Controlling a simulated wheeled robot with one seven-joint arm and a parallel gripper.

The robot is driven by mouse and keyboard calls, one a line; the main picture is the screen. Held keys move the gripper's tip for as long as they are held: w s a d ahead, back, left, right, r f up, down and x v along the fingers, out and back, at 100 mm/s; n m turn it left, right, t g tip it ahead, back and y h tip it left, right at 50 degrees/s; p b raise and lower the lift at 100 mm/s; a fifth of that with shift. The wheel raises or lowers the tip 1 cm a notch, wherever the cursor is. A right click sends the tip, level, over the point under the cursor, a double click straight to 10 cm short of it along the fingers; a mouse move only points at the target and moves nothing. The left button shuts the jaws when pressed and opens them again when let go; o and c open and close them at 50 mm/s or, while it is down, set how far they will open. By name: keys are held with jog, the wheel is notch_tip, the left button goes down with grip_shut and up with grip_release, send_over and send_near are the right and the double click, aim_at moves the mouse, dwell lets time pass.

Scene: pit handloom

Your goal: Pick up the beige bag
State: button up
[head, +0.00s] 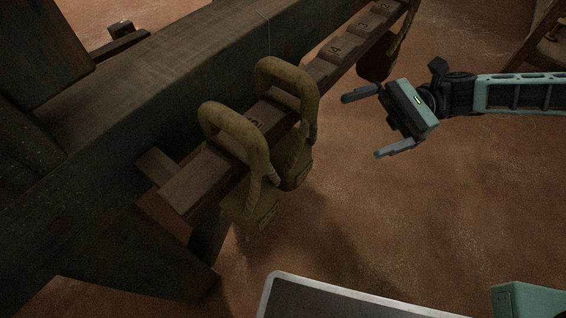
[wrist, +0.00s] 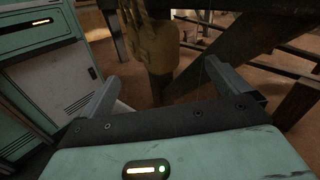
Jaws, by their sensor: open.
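Two beige bags with thick looped handles hang side by side over a numbered wooden rail. The nearer bag (head: 250,205) hangs lower left in the head view, and the second bag (head: 298,168) is just behind it, to its right. My gripper (head: 361,126) is open and empty, to the right of both bags and clear of them, its fingers pointing left. In the wrist view, a beige bag (wrist: 155,45) shows beyond and between the open fingers (wrist: 161,72); I cannot tell which of the two it is.
The rail (head: 195,182) runs diagonally along a heavy wooden beam (head: 170,75) with posts at left. A darker bag (head: 376,62) hangs farther along the rail. Open earthen floor (head: 420,215) lies right of the bags. Dark timbers (wrist: 240,35) stand right in the wrist view.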

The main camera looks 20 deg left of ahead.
jog(key=b, duration=0.5)
send_near(284, 152)
jog(key=a+f, duration=0.4)
jog(key=b+x, duration=0.4)
jog(key=x, duration=0.1)
jog(key=shift+s+b, duration=0.2)
jog(key=shift+b, duration=0.15)
jog(key=shift+s+a+r, duration=0.15)
jog(key=shift+s+a, duration=0.05)
jog(key=shift+a, duration=0.1)
jog(key=shift+r, duration=0.1)
jog(key=c, duration=1.3)
jog(key=shift+r, duration=0.15)
